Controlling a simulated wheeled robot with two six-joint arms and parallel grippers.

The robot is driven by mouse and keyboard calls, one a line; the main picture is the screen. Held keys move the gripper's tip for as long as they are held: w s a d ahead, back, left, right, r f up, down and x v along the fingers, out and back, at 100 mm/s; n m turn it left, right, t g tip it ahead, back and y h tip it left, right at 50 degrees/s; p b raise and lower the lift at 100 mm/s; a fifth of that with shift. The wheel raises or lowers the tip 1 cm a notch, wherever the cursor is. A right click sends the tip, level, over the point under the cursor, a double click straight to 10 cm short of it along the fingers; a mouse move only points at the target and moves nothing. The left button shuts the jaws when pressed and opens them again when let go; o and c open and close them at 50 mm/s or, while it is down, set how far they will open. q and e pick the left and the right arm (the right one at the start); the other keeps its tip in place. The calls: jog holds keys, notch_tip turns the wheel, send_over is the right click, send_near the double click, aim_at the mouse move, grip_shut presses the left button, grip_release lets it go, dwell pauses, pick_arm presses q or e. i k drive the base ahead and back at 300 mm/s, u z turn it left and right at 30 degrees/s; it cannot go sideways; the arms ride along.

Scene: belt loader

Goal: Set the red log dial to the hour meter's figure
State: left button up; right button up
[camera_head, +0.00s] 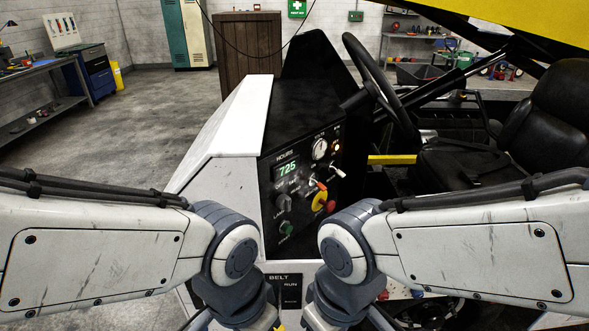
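The hour meter (288,168) is a lit green display under the word HOURS on the black dash panel, and it reads 725. I cannot pick out the red log dial for certain. A small red part (383,295) shows low beside my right wrist, partly hidden by it, and I cannot tell what it is. My left and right arms come in from both sides, with their wrists bent down in front of the panel's lower part. The fingers of both grippers lie below the picture's bottom edge, and nothing held shows.
A BELT RUN plate (284,282) sits between my wrists. The steering wheel (381,82) and black seat (505,140) are at right.

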aim_at(384, 297)
jog(key=u, duration=1.55)
jog(key=k, duration=1.35)
jog(key=z, duration=1.55)
jog(key=i, duration=0.5)
